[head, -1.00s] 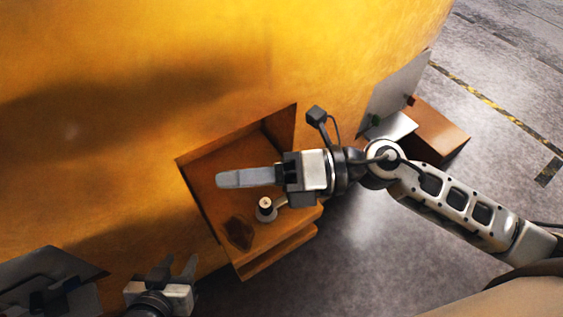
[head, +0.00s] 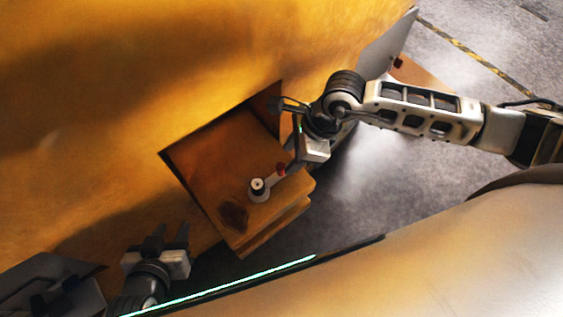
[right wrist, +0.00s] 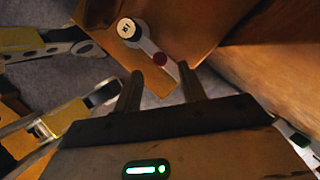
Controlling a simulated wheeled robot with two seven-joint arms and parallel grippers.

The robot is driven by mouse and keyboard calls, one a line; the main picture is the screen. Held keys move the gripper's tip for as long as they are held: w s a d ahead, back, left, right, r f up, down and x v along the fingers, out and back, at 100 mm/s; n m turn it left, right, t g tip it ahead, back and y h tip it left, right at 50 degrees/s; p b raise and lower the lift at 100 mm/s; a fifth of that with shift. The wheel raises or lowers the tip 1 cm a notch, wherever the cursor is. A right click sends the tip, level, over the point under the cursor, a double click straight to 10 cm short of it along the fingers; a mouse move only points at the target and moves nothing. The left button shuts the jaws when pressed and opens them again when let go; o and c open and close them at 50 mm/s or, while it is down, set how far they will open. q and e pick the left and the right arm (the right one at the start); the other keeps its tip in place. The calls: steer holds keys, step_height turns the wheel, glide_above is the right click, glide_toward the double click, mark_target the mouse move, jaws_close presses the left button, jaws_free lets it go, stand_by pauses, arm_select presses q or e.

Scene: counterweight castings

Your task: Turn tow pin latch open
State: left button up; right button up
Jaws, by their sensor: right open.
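The tow pin latch (head: 271,181) is a grey lever on a rusty orange ledge set in a recess of the yellow casting. Its round pivot has a white top, and a red knob (head: 281,168) sits along the lever. My right gripper (right wrist: 158,78) is open, its fingertips just short of the red knob (right wrist: 160,58) in the right wrist view. The knob lies in line with the gap between the fingers; I cannot tell whether anything touches. In the head view the right fingers are mostly hidden behind its hand. My left gripper (head: 171,230) is open and empty at lower left.
The yellow casting (head: 90,120) fills the left and top. The ledge (head: 225,175) has a dark patch near its front corner. A grey plate (head: 393,45) stands behind my right arm. Grey floor (head: 375,195) is clear to the right.

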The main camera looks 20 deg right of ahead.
mark_target(283, 165)
steer(key=x, duration=0.6)
steer(key=shift+r, duration=0.1)
jaws_close()
